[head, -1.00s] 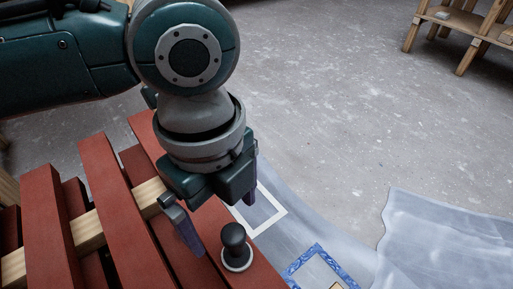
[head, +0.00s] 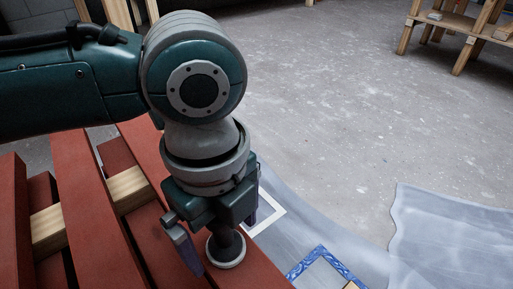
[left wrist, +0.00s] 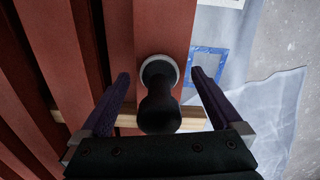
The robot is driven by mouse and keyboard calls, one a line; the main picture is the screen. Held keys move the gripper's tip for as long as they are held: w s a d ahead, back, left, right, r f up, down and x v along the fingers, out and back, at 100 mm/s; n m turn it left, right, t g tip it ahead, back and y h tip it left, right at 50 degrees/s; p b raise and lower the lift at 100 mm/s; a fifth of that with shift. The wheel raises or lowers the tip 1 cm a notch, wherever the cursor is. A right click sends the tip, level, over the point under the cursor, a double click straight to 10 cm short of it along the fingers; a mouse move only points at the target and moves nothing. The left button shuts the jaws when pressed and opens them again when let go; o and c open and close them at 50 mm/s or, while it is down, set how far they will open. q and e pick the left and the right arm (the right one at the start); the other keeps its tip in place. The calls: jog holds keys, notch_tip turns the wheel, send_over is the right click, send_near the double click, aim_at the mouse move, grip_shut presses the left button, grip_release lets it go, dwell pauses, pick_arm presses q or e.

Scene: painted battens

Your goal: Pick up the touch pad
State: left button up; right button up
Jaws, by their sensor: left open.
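The touch pad (head: 227,250) has a dark knob-like handle and a pale round base. It stands upright on a red-painted batten at the lower middle of the head view. In the left wrist view the touch pad (left wrist: 159,97) lies between the two fingers. My left gripper (head: 222,232) is open and points down, with one finger on each side of the handle. In the left wrist view the gripper (left wrist: 158,82) shows a gap on both sides of the handle. The top of the handle is partly hidden by the gripper in the head view. My right gripper is not in view.
Several red battens (head: 85,200) lie side by side across pale wooden bearers (head: 128,190). Plastic sheeting (head: 450,235) covers the floor at right, with a white frame (head: 268,222) and a blue-patterned frame (head: 340,268). A wooden rack (head: 460,30) stands far back right.

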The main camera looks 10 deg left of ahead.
pick_arm(q)
jog(key=shift+s+f, duration=0.1)
jog(key=shift+f, duration=0.15)
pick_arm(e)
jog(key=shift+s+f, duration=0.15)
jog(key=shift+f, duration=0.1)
pick_arm(q)
jog(key=c, duration=1.5)
jog(key=shift+o, duration=0.2)
jog(key=shift+r, duration=0.1)
notch_tip(320, 180, up, 20)
jog(key=p, duration=1.5)
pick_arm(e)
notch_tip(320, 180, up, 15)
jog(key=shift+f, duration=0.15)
